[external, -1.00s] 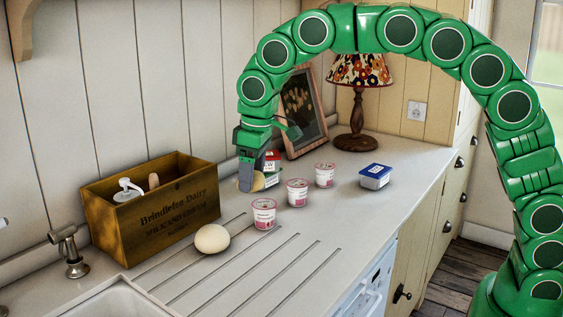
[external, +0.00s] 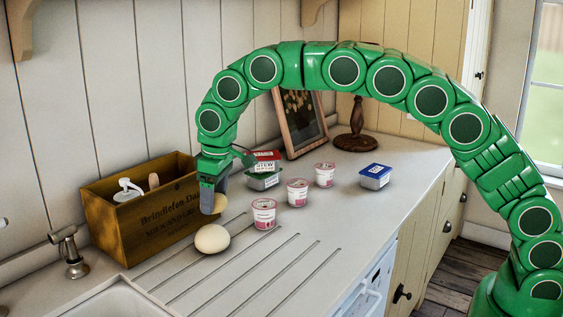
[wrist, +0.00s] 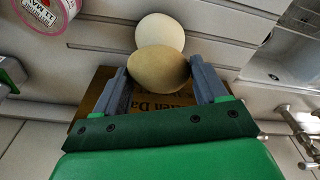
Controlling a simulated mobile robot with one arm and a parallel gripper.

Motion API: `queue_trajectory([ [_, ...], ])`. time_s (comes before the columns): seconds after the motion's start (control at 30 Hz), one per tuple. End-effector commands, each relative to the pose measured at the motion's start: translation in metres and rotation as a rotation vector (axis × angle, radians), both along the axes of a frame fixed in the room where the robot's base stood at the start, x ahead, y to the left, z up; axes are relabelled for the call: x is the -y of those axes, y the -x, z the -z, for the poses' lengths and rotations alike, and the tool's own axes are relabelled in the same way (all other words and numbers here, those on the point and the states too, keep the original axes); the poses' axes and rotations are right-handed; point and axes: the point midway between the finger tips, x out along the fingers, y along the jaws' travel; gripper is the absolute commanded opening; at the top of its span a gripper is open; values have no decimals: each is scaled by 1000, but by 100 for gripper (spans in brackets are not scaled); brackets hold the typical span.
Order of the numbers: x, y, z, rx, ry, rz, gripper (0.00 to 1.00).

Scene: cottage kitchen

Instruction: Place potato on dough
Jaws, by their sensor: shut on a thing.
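The dough (external: 212,239) is a smooth, pale cream ball on the grooved part of the counter, in front of the wooden box. It also shows in the wrist view (wrist: 160,33), just beyond the potato. The potato (wrist: 158,69) is a tan oval between my fingers; in the external view the potato (external: 218,204) is partly hidden by a finger. My gripper (external: 213,201) is shut on the potato and holds it above the counter, just behind the dough and close to it. I cannot tell whether potato and dough touch.
A wooden crate (external: 137,217) with a pump bottle stands close on the left. Pink-and-white tubs (external: 264,214), a red-lidded tub (external: 264,169) and a blue-lidded tub (external: 375,177) stand to the right. A sink (external: 118,300) lies at the front left.

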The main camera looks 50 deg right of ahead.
Motion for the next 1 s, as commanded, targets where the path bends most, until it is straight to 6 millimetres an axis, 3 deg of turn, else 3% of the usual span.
queue_trajectory([
  [0.47,-5,-14,17,1,0,-1,39],
  [0.77,-5,-13,46,-1,0,0,39],
  [1.0,-5,-14,47,2,-1,0,39],
])
